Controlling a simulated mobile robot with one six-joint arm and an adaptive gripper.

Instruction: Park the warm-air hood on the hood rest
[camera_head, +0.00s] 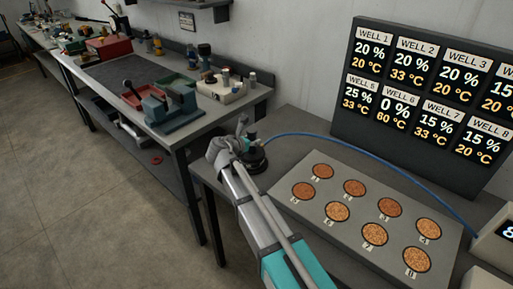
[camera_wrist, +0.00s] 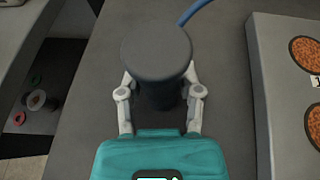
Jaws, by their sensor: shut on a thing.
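The warm-air hood (camera_wrist: 156,45) is a dark grey round-topped cylinder with a blue hose at its back. My gripper (camera_wrist: 160,90) is shut on it, one pale finger on each side. In the head view my gripper (camera_head: 243,140) is at the left end of the grey bench, left of the well plate (camera_head: 330,231). A dark round part (camera_head: 256,161) beside it is partly hidden by my arm; I cannot tell whether it is the hood or the hood rest. I cannot make out the hood rest separately, nor whether the hood touches anything below.
The well plate has several numbered wells of orange-brown grains. A display board (camera_head: 428,100) behind shows percentages and temperatures; Well 6 reads 0 % and 60 °C. The blue hose (camera_head: 385,152) arcs over the bench to a box (camera_head: 493,238) at right. A cluttered workbench (camera_head: 215,122) stands left.

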